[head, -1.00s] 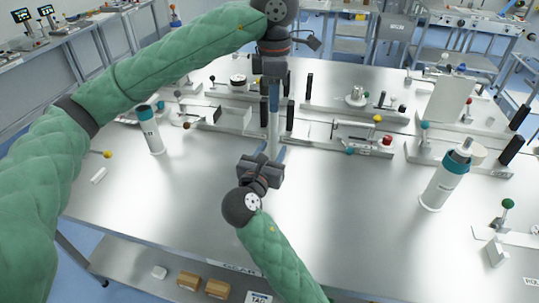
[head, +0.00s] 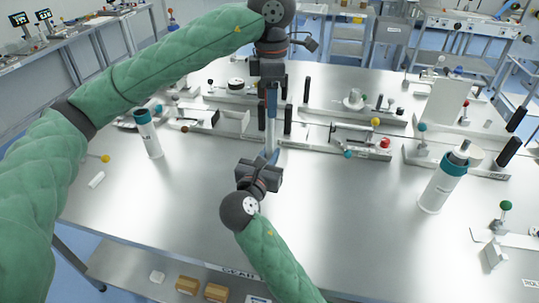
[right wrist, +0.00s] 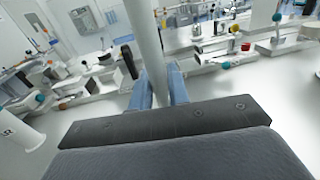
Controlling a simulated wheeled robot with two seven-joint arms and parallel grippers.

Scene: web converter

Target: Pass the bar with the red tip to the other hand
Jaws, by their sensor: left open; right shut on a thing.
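A pale grey bar (head: 270,129) stands nearly upright over the steel table. My right gripper (head: 271,156) is shut on its lower part, and the bar also shows rising between the blue fingers in the right wrist view (right wrist: 144,38). My left gripper (head: 271,96) points down from above, with its open fingers at the upper part of the bar. I cannot tell whether they touch it. No red tip shows on the bar; its ends are hidden by the grippers or out of view.
Several fixtures with coloured knobs (head: 375,122) line the table behind the bar. A white bottle with a teal band (head: 148,138) stands at left, a larger bottle (head: 437,188) at right. The front middle of the steel table (head: 345,215) is clear.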

